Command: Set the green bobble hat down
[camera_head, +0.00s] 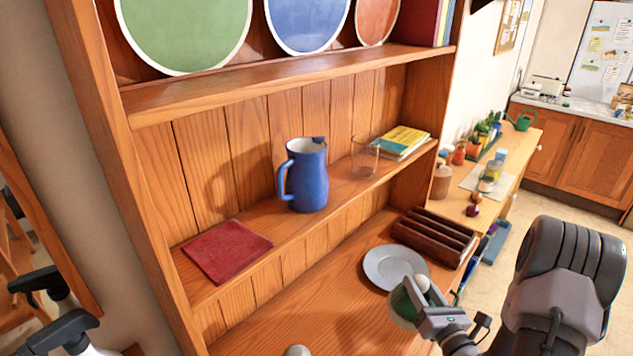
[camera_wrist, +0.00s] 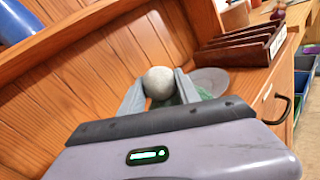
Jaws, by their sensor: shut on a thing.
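The green bobble hat (camera_head: 403,306) has a pale round bobble, which shows large in the wrist view (camera_wrist: 159,83). My gripper (camera_head: 424,308) is shut on it, with the bobble between the fingers in the wrist view (camera_wrist: 157,92). Much of the green part is hidden behind the jaws and my gripper's body. The hat is at the lower worktop of the wooden dresser, just in front of a grey plate (camera_head: 383,267). I cannot tell whether it touches the worktop or hangs above it.
A dark wooden rack (camera_head: 432,238) stands behind the plate. The worktop (camera_head: 300,320) left of the hat is mostly clear. The shelf above holds a red square item (camera_head: 226,251), a blue jug (camera_head: 309,180), a glass (camera_head: 365,160) and books (camera_head: 400,142).

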